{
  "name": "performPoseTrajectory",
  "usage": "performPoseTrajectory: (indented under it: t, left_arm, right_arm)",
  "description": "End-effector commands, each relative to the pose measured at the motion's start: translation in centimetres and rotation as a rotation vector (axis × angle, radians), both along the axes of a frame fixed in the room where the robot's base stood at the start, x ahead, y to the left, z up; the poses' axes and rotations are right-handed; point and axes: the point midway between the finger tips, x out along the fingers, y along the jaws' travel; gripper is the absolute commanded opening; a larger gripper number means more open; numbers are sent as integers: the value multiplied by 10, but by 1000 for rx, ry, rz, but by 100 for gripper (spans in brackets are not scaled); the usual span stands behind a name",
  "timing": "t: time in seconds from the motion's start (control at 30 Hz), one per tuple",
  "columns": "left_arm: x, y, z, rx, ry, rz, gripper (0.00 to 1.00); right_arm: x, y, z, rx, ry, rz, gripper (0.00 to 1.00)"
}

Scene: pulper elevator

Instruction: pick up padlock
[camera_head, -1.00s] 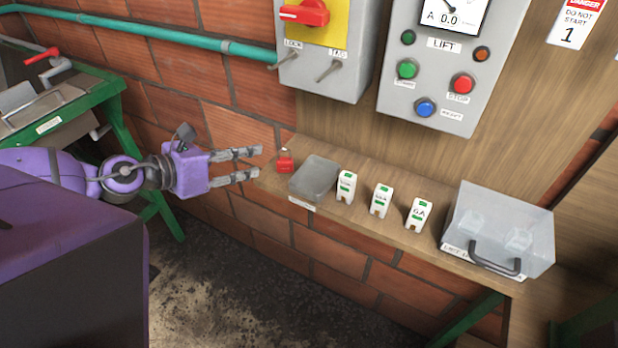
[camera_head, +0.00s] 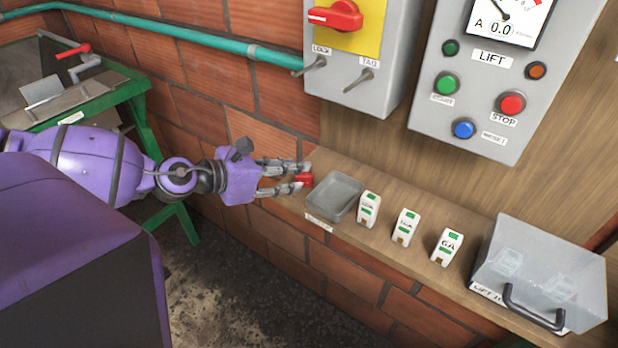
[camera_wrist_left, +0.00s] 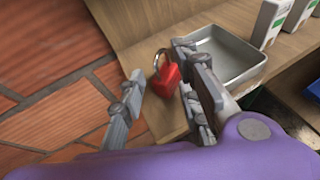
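The red padlock (camera_head: 305,179) stands at the left end of the wooden shelf, beside the grey tray. In the left wrist view the padlock (camera_wrist_left: 168,80) shows its red body and silver shackle. My left gripper (camera_head: 303,175) reaches in from the left with its fingers at the padlock. In the left wrist view the left gripper (camera_wrist_left: 163,82) is open, with one finger on each side of the padlock and a gap visible on the left. I cannot tell whether the right finger touches it. My right gripper is not in view.
The grey tray (camera_head: 318,215) is close to the padlock on the shelf. White fuse blocks (camera_head: 368,209) stand to its right, then a clear-covered box (camera_head: 545,262) with a dark handle. The wall behind carries a switch box (camera_head: 390,75) and the lift panel (camera_head: 470,128).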

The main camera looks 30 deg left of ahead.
Motion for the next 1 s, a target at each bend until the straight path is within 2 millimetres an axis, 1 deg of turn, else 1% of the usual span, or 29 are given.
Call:
performPoseTrajectory:
  t: [0.03, 0.07, 0.33, 0.37, 0.57, 0.6, 1.0]
  left_arm:
    - [3, -2, -5, 1, 4, -2, 31]
    - [4, -3, -4, 1, 3, -2, 31]
    - [6, -3, 0, -1, -3, 0, 31]
    - [6, -3, 0, -1, -3, 0, 28]
    - [6, -3, -1, -1, -3, 0, 2]
    - [6, -3, -1, -1, -3, 0, 0]
    - [6, -3, -1, -1, -3, 1, 0]
  right_arm:
    - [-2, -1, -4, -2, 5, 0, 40]
    - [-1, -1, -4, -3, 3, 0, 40]
    - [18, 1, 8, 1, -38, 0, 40]
    - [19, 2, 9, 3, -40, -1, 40]
    - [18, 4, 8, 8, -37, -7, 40]
    - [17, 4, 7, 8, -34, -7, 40]
    - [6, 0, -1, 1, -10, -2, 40]
